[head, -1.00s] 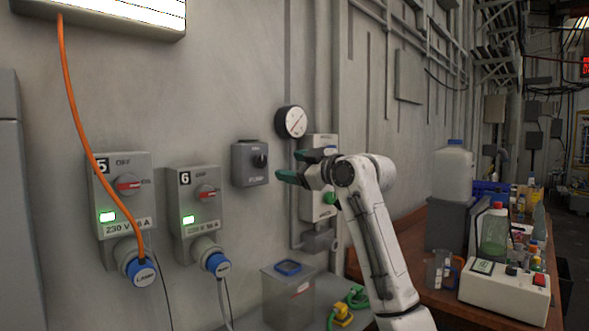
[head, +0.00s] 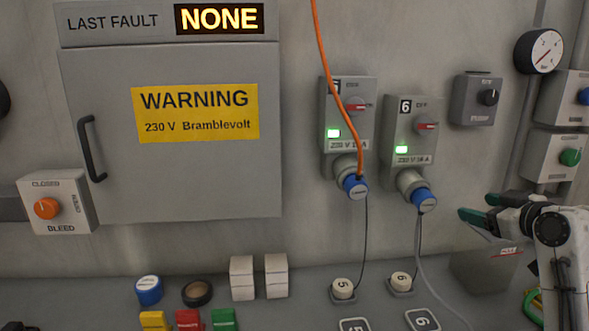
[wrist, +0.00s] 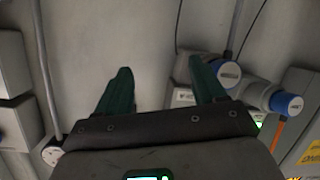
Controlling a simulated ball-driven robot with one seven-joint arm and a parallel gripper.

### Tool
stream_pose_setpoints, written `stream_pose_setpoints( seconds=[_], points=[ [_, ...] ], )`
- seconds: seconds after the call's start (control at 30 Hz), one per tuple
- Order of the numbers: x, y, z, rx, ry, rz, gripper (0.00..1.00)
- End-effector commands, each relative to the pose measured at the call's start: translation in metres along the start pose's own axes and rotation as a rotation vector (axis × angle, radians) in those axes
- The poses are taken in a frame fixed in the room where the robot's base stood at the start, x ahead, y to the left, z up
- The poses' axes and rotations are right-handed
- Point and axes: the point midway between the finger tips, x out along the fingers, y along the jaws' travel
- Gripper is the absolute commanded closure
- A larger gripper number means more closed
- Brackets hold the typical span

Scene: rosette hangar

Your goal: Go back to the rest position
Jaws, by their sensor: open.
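My gripper (head: 480,210) is at the right of the head view, with its two green fingers apart and nothing seen between them. It points left, below the grey knob box (head: 477,99) and to the right of the blue plug (head: 424,198) under switch 6. In the wrist view my gripper (wrist: 160,75) also shows spread fingers against bare grey wall. Two blue plugs show to its right there, one close beside the right finger. I cannot tell whether they touch.
A grey cabinet (head: 200,185) with a warning label and an orange bleed knob (head: 46,208) are at the left. A grey bin (head: 485,265) stands under my gripper. An orange cable (head: 333,70) hangs down to switch 5's plug. Several small items lie on the ledge below.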

Motion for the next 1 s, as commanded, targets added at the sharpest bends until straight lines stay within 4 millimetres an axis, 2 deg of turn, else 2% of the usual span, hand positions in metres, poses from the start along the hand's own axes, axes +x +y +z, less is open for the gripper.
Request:
stream_pose_setpoints(
  seconds=[0.03, 0.17, 0.23, 0.37, 0.47, 0.57, 0.7, 0.8, 0.9, 1.0],
  points=[
    [0.004, -0.028, 0.028, 0.038, -0.046, -0.031, 0.31],
    [0.002, -0.091, 0.092, 0.127, -0.175, -0.088, 0.31],
    [-0.005, -0.125, 0.126, 0.171, -0.25, -0.114, 0.31],
    [-0.028, -0.185, 0.187, 0.243, -0.398, -0.155, 0.31],
    [-0.055, -0.227, 0.231, 0.29, -0.515, -0.176, 0.31],
    [-0.09, -0.264, 0.272, 0.328, -0.642, -0.188, 0.31],
    [-0.153, -0.309, 0.326, 0.365, -0.832, -0.187, 0.31],
    [-0.201, -0.33, 0.356, 0.378, -0.96, -0.171, 0.31],
    [-0.243, -0.342, 0.377, 0.38, -1.064, -0.15, 0.31],
    [-0.273, -0.347, 0.389, 0.378, -1.135, -0.129, 0.31]
  ],
)
